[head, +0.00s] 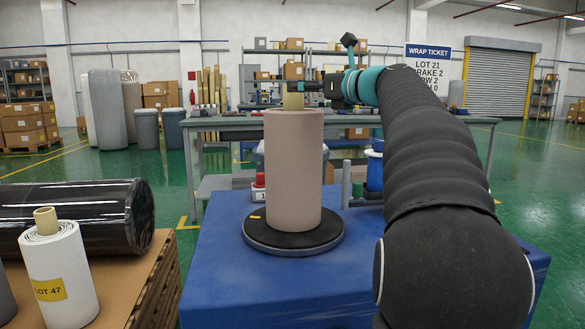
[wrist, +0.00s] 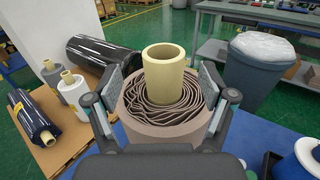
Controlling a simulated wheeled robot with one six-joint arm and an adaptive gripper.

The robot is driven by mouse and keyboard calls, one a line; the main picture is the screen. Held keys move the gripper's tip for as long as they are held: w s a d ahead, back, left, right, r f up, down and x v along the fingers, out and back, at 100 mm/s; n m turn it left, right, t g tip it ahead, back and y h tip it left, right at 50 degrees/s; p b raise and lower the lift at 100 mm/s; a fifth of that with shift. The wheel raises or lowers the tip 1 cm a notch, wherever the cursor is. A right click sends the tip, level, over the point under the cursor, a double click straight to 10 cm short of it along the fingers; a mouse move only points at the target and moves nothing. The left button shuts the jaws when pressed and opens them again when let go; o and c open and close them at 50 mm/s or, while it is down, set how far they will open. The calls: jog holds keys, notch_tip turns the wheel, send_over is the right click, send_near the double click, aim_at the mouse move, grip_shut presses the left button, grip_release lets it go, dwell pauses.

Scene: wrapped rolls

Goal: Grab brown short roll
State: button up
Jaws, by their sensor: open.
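The brown short roll (head: 293,170) stands upright on a round black turntable (head: 262,240) on a blue platform (head: 215,270). A pale yellow core tube (wrist: 164,62) sticks up from its top, with dark pleated wrap (wrist: 160,112) around it. My gripper (wrist: 172,70) is open above the roll, with one finger on each side of the core tube. A gap shows between each finger and the tube. In the head view my gripper (head: 306,87) is at the tube's top and comes in from the right. The far side of the roll is hidden.
A cardboard-topped pallet (head: 120,280) at left holds a white LOT 47 roll (head: 60,275) and a large black wrapped roll (head: 90,215). A red button (head: 259,180) stands behind the turntable at left. A workbench (head: 225,123) stands behind; a grey bin (wrist: 258,70) shows in the wrist view.

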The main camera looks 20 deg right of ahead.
jog(key=x, duration=0.5)
jog(key=shift+w+d+f, duration=0.15)
jog(key=shift+w, duration=0.1)
grip_shut()
